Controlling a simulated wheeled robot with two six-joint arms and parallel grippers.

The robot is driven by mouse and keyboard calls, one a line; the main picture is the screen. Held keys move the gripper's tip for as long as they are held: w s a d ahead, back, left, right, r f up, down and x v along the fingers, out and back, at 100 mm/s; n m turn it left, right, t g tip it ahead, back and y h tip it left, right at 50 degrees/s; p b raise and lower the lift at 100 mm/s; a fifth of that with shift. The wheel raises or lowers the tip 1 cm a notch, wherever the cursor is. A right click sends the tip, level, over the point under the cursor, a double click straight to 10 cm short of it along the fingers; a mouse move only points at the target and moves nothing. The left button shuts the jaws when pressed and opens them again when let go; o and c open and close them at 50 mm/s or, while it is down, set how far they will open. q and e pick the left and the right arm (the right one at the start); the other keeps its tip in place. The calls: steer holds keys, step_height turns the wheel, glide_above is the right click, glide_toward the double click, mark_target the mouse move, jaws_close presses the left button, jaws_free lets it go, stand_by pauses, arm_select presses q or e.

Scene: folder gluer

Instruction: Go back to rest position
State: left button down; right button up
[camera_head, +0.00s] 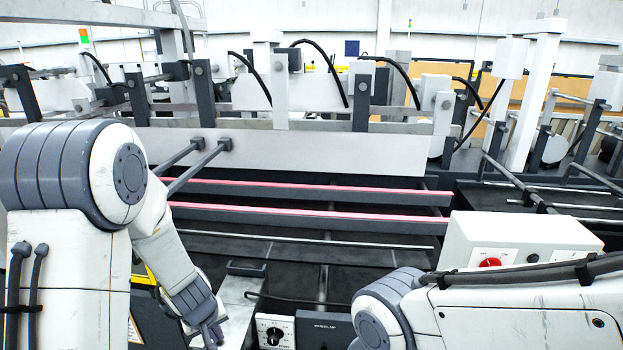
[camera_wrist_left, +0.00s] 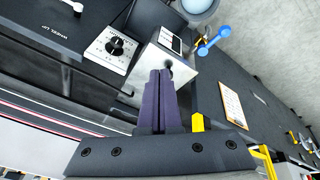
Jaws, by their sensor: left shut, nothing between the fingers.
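My left arm comes in from the left of the head view, and its gripper (camera_head: 212,336) points down near the bottom edge, partly cut off. In the left wrist view the two dark purple fingers (camera_wrist_left: 160,78) of this gripper lie together, shut with nothing between them. They are in front of a light metal plate of the machine. My right arm shows at the lower right of the head view, bent at the elbow, but its gripper is out of view.
A white dial panel (camera_head: 273,331) is just right of my left gripper; its dial also shows in the left wrist view (camera_wrist_left: 113,46). A white control box (camera_head: 522,238) with a red knob (camera_head: 489,262) stands behind my right arm. Machine rails with red strips (camera_head: 310,215) run across the middle.

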arm_select(q)
steer(key=s+d+r+m+g+h, duration=0.15)
steer(key=s+d+r+m, duration=0.25)
steer(key=d, duration=0.4)
steer(key=s+d+r+m+h, duration=0.25)
steer(key=s+d+r, duration=0.2)
steer(key=d, duration=0.45)
steer(key=s+r+m+g+y, duration=0.1)
steer(key=s+r+m, duration=0.1)
steer(key=s+m, duration=0.2)
steer(key=s+r+m+g+y, duration=0.1)
steer(key=s+r+m, duration=0.1)
steer(key=s, duration=0.8)
steer(key=shift+s+d+r+m+y+b, duration=0.35)
steer(key=shift+d+r+m, duration=0.1)
steer(key=shift+m, duration=0.4)
